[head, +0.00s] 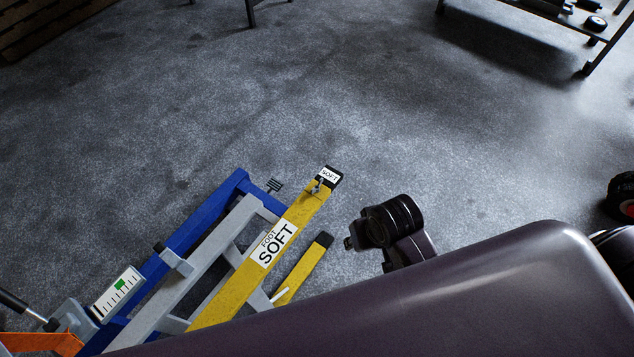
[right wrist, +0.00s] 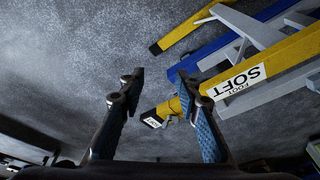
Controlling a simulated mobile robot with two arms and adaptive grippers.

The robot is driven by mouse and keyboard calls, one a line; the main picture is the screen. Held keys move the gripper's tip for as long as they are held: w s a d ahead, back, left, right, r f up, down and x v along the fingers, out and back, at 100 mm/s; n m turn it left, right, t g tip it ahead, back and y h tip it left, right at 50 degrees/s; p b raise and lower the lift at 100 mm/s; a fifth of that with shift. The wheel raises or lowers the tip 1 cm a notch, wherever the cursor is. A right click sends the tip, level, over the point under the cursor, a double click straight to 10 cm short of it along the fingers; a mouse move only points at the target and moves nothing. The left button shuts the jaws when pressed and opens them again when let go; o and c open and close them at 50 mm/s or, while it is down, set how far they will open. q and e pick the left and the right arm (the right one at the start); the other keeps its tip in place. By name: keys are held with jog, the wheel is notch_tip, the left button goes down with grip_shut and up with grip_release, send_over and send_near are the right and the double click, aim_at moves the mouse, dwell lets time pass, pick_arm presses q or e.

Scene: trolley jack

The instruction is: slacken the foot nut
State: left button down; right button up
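The trolley jack has a yellow foot beam (head: 250,262) labelled "FOOT SOFT". At its far end is a black cap marked "SOFT", with a small metal fitting (head: 318,186) that looks like the foot nut. The same beam shows in the right wrist view (right wrist: 285,60), its capped end (right wrist: 152,119) appearing between my fingers. My right gripper (right wrist: 160,80) is open and empty, with blue-padded fingers apart. In the head view a dark part of my right arm is right of the beam, apart from it; its fingers are not clear there. My left gripper is not in view.
The jack's blue frame (head: 213,204) and grey frame (head: 215,240) lie left of the beam. A gauge with a green mark (head: 119,291) is at lower left. A shorter yellow beam (head: 303,268) lies beside it. A rack (head: 585,38) stands far right.

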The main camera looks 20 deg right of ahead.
jog(key=w+a+f+m+g, duration=0.1)
jog(key=w+f+m, duration=0.1)
jog(key=w, duration=0.5)
jog(key=w+a+f+m, duration=0.1)
jog(key=w+f+m, duration=0.2)
jog(key=w, duration=0.3)
jog(key=r+m+g, duration=0.2)
jog(key=m, duration=0.2)
send_over(317, 187)
jog(key=shift+s+f, duration=0.1)
jog(key=shift+s, duration=0.25)
jog(key=shift+w+m, duration=0.25)
jog(key=shift+m, duration=0.05)
jog(key=shift+w+f, duration=0.1)
jog(key=shift+f, duration=0.15)
notch_tip(317, 187, down, 7)
jog(key=shift+r+b, duration=0.1)
jog(key=shift+b, duration=1.1)
grip_shut()
